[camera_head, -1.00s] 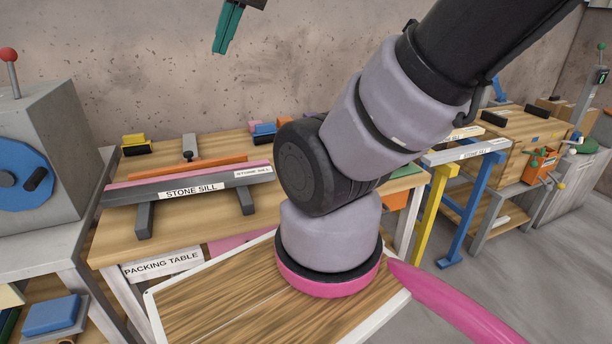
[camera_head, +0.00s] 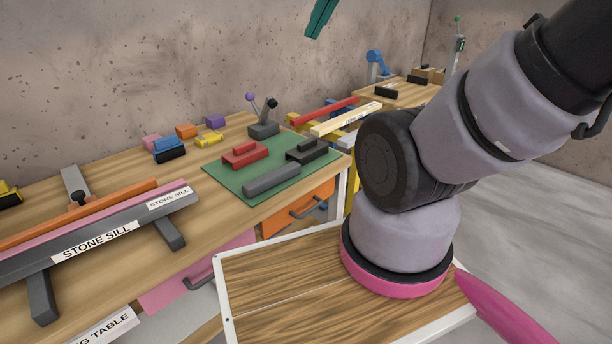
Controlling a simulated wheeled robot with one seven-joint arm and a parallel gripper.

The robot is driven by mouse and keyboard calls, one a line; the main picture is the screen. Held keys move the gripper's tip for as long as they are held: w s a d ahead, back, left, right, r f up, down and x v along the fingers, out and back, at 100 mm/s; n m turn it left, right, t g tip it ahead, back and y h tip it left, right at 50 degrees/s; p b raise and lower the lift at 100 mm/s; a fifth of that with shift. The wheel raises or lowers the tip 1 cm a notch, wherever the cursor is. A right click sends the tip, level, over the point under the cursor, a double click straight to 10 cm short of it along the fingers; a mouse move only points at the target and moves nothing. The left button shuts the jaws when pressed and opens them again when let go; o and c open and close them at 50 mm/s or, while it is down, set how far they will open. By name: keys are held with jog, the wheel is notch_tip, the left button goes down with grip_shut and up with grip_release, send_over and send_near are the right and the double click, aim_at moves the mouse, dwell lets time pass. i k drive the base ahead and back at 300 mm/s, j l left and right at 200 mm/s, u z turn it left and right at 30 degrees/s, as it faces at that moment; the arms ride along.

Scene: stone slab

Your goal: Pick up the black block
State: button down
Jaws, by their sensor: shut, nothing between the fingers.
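A black block (camera_head: 314,152) with a smaller raised piece on top sits at the right part of a green mat (camera_head: 228,178) on the wooden table. A red block (camera_head: 244,154) of similar shape and a dark grey bar (camera_head: 271,180) lie beside it on the mat. My gripper (camera_head: 318,22) shows only as teal fingers at the top edge, shut and empty. It appears high above the table, apart from the black block. The upper part of my gripper is out of frame.
A grey sill on legs (camera_head: 105,236) stands at the left of the table. A dark lever fixture (camera_head: 264,128) is behind the mat. Small coloured blocks, including a blue and black one (camera_head: 169,149), lie at the back. Grey floor (camera_head: 520,220) is open at the right.

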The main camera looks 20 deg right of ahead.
aim_at(251, 189)
jog(key=i+l+u, duration=0.1)
jog(key=l, duration=0.3)
jog(key=i+l, duration=0.2)
jog(key=l, duration=0.2)
jog(key=i+l+u, duration=0.15)
jog(key=l, duration=0.3)
